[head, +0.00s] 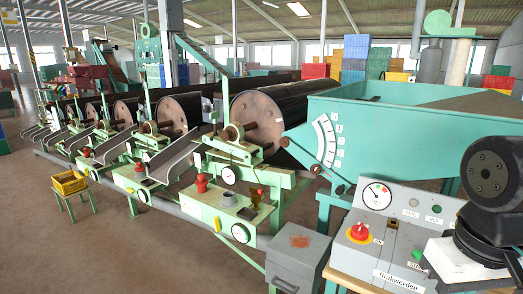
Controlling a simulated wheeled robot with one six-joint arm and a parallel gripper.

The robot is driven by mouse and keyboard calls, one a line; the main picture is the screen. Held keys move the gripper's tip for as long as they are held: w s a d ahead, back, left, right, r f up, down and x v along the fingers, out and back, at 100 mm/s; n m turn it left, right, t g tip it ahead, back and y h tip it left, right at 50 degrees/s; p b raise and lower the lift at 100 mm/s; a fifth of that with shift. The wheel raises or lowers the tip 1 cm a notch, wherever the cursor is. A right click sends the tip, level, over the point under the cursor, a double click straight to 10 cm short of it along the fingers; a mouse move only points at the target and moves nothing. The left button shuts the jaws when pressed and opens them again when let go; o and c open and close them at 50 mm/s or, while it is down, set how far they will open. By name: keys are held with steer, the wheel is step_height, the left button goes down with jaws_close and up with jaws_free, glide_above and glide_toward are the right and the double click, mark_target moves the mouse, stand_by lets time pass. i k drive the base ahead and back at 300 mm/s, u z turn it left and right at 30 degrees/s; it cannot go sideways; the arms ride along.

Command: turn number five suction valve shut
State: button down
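A row of drum sorters runs from the far left to the middle, with large drums (257,122) on green frames. A grey pipe (185,213) runs low along their front. On the nearest sorter, a small yellow handle (217,224) sits by this pipe, beside a round white dial (240,233). A red knob-like fitting (202,184) stands on the same sorter, with similar red fittings (139,167) farther along. I cannot read any number marking the fifth suction valve, nor tell which fitting it is. My gripper is not in view; a dark part of my arm shows at the right edge.
A grey control box (376,250) with a gauge and a red-on-yellow button stands at the lower right. A grey metal box (297,262) stands beside it. A teal hopper (400,135) fills the right. A yellow crate (69,182) sits on a green stand. Lower-left floor is clear.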

mark_target(217, 223)
steer(key=u, duration=0.4)
steer(key=k, duration=0.45)
steer(key=u, duration=1.4)
steer(key=i, duration=1.6)
steer(key=z, duration=1.2)
steer(key=i, duration=0.45)
steer(key=z, duration=0.55)
